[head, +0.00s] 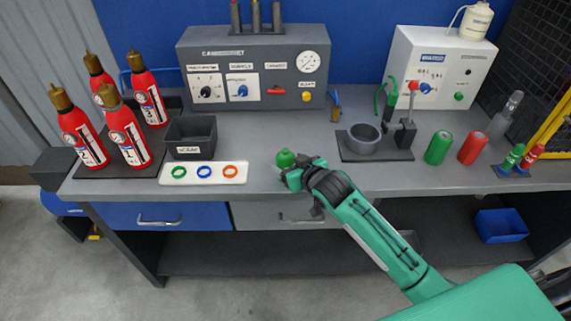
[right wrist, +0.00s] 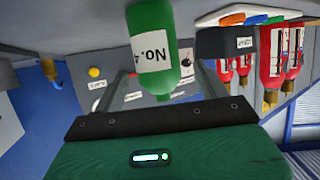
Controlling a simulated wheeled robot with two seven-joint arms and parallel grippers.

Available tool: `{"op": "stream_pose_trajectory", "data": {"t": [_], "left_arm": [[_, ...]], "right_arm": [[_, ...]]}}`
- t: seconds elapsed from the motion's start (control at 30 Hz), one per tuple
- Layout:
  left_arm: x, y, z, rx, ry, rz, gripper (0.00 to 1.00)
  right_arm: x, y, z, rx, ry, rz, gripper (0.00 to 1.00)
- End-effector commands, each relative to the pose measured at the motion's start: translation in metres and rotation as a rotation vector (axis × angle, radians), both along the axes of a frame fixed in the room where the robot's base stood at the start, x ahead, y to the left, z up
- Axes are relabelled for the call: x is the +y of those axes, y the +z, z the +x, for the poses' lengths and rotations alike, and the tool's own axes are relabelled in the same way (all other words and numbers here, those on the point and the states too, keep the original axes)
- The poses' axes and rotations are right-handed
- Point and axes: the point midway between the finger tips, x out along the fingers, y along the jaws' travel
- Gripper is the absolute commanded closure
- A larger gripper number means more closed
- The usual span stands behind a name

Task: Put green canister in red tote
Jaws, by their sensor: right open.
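A green canister (head: 285,158) with a rounded top stands near the front edge of the workbench, partly hidden behind my right gripper (head: 292,176) in the head view. In the right wrist view the same canister (right wrist: 152,25) appears upside down with a white "No. 4" label, between the two fingers of my right gripper (right wrist: 162,82). These fingers are open on either side of it; contact cannot be told. No red tote shows in either view. My left gripper is out of view.
Red extinguishers (head: 128,140), a dark bin (head: 191,138) and a ring tray (head: 204,173) stand left on the bench (head: 257,143). A grey cup fixture (head: 364,139) and red can (head: 471,148) stand right. A blue bin (head: 500,226) sits on the lower shelf.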

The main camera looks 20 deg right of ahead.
Motion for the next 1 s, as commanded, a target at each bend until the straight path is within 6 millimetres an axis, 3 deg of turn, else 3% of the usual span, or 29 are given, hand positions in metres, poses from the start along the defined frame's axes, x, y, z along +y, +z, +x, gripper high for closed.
{"op": "stream_pose_trajectory", "data": {"t": [0.5, 0.8, 1.0], "left_arm": [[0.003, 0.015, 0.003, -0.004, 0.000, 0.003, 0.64], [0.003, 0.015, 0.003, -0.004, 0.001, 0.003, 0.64], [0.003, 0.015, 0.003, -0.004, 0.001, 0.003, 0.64]], "right_arm": [[0.010, -0.018, 0.046, 0.000, 0.000, 0.000, 0.25], [0.011, -0.020, 0.048, 0.000, 0.001, 0.000, 0.25], [0.010, -0.020, 0.048, 0.000, 0.000, 0.000, 0.65]]}}
